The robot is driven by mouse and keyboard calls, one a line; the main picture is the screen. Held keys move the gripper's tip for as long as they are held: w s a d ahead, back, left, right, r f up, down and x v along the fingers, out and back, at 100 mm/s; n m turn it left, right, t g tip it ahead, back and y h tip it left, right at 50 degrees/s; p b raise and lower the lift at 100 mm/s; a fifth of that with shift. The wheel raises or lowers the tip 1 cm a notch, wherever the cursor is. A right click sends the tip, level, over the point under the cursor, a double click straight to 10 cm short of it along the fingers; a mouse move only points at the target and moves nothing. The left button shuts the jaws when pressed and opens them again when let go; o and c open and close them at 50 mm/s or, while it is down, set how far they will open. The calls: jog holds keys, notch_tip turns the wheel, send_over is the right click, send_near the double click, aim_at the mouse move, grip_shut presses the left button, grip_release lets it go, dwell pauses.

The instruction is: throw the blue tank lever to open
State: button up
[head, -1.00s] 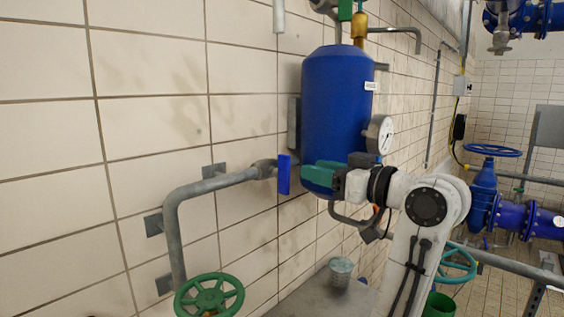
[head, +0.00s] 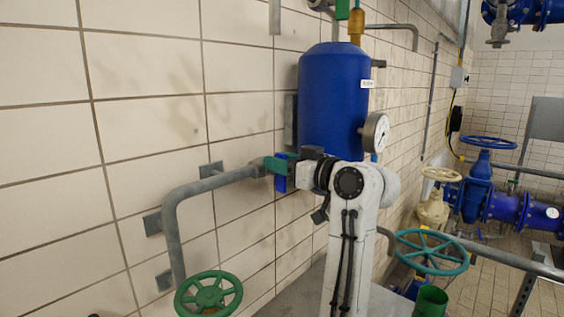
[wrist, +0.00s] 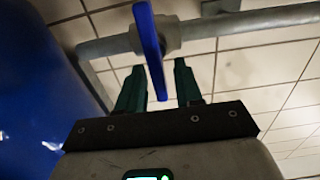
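The blue tank lever (head: 281,184) is a flat blue handle at the end of the grey pipe, left of the blue tank (head: 330,100). It hangs down, partly hidden behind my gripper (head: 277,166). In the wrist view the lever (wrist: 149,40) runs from the pipe fitting to between the two green fingers of my gripper (wrist: 159,66). The fingers are open, one on each side of the lever. A gap shows on both sides, wider on the right.
The grey pipe (head: 218,182) runs along the tiled wall and bends down at the left. A green handwheel (head: 208,296) is below it.

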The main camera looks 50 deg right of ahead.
aim_at(260, 174)
grip_shut()
jog(key=shift+n, duration=0.3)
jog(key=n+b, duration=0.1)
jog(key=n, duration=0.1)
jog(key=a+n+b, duration=0.1)
jog(key=n+b, duration=0.2)
jog(key=n, duration=0.1)
jog(key=shift+a+f+n+b, duration=0.3)
jog(key=shift+f+b, duration=0.1)
jog(key=n+b, duration=0.1)
jog(key=n, duration=0.1)
jog(key=f+n+b, duration=0.1)
jog(key=n+b, duration=0.1)
jog(key=a+n+b, duration=0.1)
jog(key=n+b, duration=0.1)
jog(key=shift+s+f, duration=0.1)
jog(key=shift+f, duration=0.05)
jog(key=shift+a+f+n+b, duration=0.1)
jog(key=shift+f+n+b, duration=0.1)
jog(key=shift+n+b, duration=0.85)
jog(key=shift+f+n+b, duration=0.2)
jog(key=shift+n+b, duration=0.5)
jog(key=shift+n, duration=0.65)
jog(key=shift+o, duration=0.5)
grip_release()
